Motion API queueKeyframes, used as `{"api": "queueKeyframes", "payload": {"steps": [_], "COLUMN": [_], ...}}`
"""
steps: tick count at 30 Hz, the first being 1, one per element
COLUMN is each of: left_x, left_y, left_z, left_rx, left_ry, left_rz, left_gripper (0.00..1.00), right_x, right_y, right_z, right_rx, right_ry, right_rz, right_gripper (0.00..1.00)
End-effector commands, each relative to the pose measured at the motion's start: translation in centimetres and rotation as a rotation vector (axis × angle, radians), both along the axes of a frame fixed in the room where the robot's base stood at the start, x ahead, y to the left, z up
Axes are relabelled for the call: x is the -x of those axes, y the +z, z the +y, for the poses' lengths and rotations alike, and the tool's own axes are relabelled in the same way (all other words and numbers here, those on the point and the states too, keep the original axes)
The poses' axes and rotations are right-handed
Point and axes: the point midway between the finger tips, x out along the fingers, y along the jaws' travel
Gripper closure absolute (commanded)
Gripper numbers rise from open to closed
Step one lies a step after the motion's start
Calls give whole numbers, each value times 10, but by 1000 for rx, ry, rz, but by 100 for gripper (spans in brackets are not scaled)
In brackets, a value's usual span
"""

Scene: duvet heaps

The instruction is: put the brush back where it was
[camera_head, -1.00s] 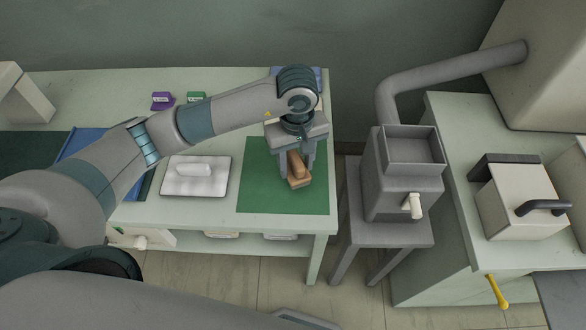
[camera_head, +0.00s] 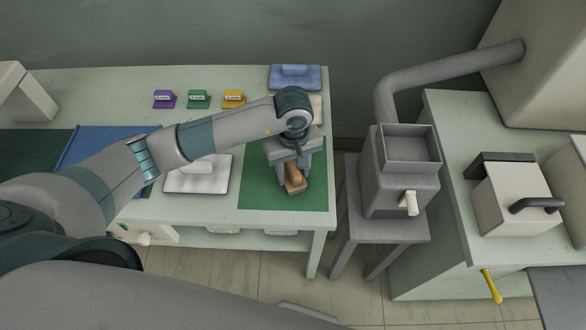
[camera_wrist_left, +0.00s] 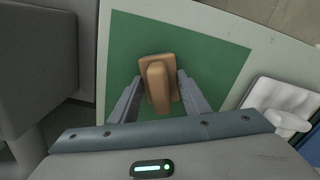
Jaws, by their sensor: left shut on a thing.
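The brush (camera_head: 294,184) is a tan-brown block with a raised handle. My left gripper (camera_head: 291,172) is shut on it over the green mat (camera_head: 260,197) on the pale table. In the left wrist view the brush (camera_wrist_left: 157,82) sits between the two fingers of my left gripper (camera_wrist_left: 153,95), with the green mat (camera_wrist_left: 205,55) around it. I cannot tell whether the brush touches the mat. My right gripper is not in view.
A grey hopper (camera_head: 399,184) on a stand is right of the table.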

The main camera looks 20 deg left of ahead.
Motion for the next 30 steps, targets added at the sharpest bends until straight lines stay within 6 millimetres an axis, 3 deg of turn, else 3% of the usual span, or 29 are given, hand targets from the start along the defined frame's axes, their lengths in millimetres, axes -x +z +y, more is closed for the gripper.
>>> {"api": "queueKeyframes", "payload": {"steps": [10, 11, 13, 27, 30], "left_x": [0, 0, 0, 0, -1], "left_y": [-4, -3, -3, 2, 7], "left_z": [0, 0, 0, 0, -1], "left_rx": [0, 1, 1, 1, 2], "left_ry": [0, 0, 0, 0, 0], "left_rz": [0, 1, 1, 1, -2], "left_gripper": [82, 53, 39, 39, 39], "right_x": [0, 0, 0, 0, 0], "right_y": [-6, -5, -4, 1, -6], "right_z": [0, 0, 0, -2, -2], "right_rx": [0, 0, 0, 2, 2], "right_ry": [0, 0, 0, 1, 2], "right_rz": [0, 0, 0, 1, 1], "right_gripper": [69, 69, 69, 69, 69]}}
